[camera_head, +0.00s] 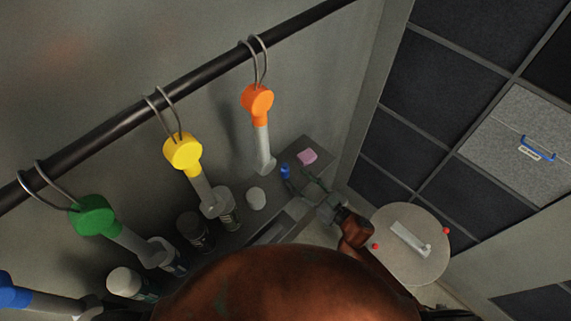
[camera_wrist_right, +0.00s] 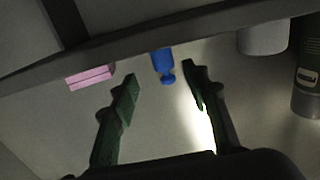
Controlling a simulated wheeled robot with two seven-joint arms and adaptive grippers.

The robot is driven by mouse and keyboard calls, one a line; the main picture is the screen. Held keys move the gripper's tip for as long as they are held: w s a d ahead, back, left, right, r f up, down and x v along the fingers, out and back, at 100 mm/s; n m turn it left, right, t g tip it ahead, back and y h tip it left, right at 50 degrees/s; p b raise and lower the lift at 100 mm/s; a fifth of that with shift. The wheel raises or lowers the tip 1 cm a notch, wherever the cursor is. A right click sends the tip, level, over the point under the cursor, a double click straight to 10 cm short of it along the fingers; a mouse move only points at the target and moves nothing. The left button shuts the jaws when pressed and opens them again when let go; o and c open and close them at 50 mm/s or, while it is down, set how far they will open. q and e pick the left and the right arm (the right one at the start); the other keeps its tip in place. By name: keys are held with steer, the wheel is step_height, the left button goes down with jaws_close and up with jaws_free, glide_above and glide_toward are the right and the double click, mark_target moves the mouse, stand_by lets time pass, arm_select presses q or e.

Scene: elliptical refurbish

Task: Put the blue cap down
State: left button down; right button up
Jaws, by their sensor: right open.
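A small blue cap (camera_head: 285,171) stands near the edge of the grey shelf at the wall in the head view. In the right wrist view the blue cap (camera_wrist_right: 163,65) shows just beyond and between the fingertips, with visible gaps to both fingers. My right gripper (camera_head: 302,183) is beside the cap in the head view. In the wrist view its two fingers (camera_wrist_right: 160,84) are spread apart with nothing between them. My left gripper is not in view.
A pink block (camera_head: 307,156) and a white round container (camera_head: 256,198) stand near the cap on the shelf (camera_head: 318,148). Dark bottles (camera_head: 194,232) stand further left. Coloured brushes hang from a black rail (camera_head: 120,124). A round table (camera_head: 410,265) is at the right.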

mark_target(288, 172)
steer(key=shift+w+a+r, duration=0.15)
steer(key=shift+w+a, duration=0.15)
steer(key=shift+a, duration=0.2)
steer(key=shift+w+a, duration=0.2)
steer(key=shift+a, duration=0.15)
steer(key=p+x, duration=0.1)
steer(key=x, duration=0.3)
steer(key=shift+w+a, duration=0.2)
steer(key=shift+a, duration=0.1)
steer(key=shift+w+a, duration=0.1)
steer(key=shift+c, duration=1.1)
steer(key=c, duration=0.5)
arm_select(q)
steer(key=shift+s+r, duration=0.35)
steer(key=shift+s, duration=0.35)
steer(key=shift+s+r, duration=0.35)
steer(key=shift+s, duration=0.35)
arm_select(e)
steer(key=shift+c, duration=0.9)
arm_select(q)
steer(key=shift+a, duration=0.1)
arm_select(e)
steer(key=shift+r, duration=0.1)
